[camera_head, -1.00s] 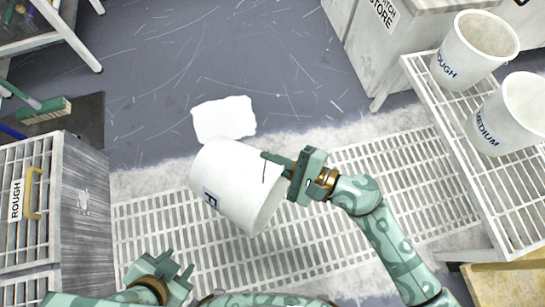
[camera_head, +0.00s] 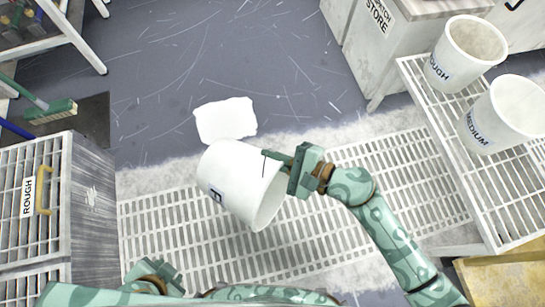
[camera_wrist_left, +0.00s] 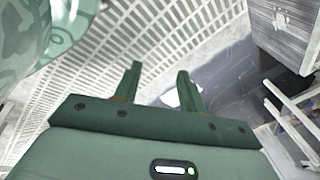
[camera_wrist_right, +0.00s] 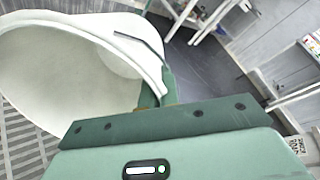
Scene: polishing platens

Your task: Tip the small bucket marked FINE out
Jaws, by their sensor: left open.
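The white bucket (camera_head: 232,180) lies tipped well over on its side in the head view. Part of a dark letter, seemingly F, shows on its left side. Its mouth faces lower right. My right gripper (camera_head: 277,160) is shut on the bucket's rim. In the right wrist view the fingers (camera_wrist_right: 157,92) close on the rim, and the pale inside of the bucket (camera_wrist_right: 60,75) shows with no clear contents. A thin dark wire crosses near the fingers. My left gripper (camera_head: 163,268) is open and empty, low at the left; its spread fingers show in the left wrist view (camera_wrist_left: 157,88).
A white patch (camera_head: 225,119) lies on the grey floor just beyond the bucket. A pale floor grating (camera_head: 385,165) runs underneath. At right, a white rack (camera_head: 455,130) bears a ROUGH bucket (camera_head: 462,55) and a MEDIUM bucket (camera_head: 505,115). A grey ROUGH cabinet (camera_head: 90,200) stands at left.

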